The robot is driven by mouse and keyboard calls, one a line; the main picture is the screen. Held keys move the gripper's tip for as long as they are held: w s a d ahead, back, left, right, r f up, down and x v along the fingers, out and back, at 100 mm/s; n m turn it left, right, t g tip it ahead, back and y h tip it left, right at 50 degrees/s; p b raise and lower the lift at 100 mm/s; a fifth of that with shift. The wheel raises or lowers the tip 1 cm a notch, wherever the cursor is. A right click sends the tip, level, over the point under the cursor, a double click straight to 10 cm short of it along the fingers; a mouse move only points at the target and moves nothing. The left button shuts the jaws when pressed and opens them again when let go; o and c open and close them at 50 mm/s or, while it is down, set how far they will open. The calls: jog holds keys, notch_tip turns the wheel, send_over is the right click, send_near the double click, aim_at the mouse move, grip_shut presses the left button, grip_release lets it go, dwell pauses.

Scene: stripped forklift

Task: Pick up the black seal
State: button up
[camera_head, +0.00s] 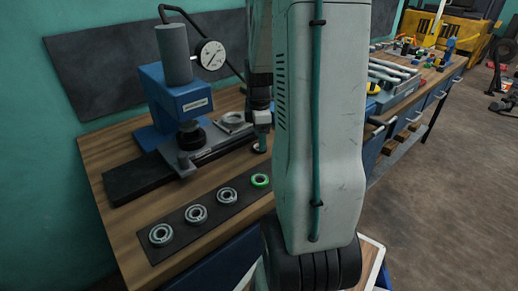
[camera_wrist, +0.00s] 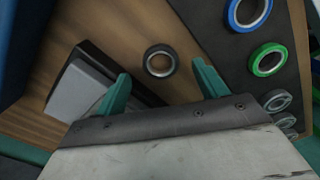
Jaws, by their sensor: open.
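The black seal (camera_wrist: 148,64) is a dark ring with a lighter inner edge, lying flat on the wooden bench top in the wrist view. My arm hides part of the bench in the head view.
A blue press (camera_head: 155,100) with a dial gauge (camera_head: 211,54) stands to the left. Bare wood surrounds the seal.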

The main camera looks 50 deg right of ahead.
jog(key=shift+f, duration=1.35)
jog(key=c, duration=1.1)
jog(key=shift+o, duration=0.2)
jog(key=shift+r, duration=0.15)
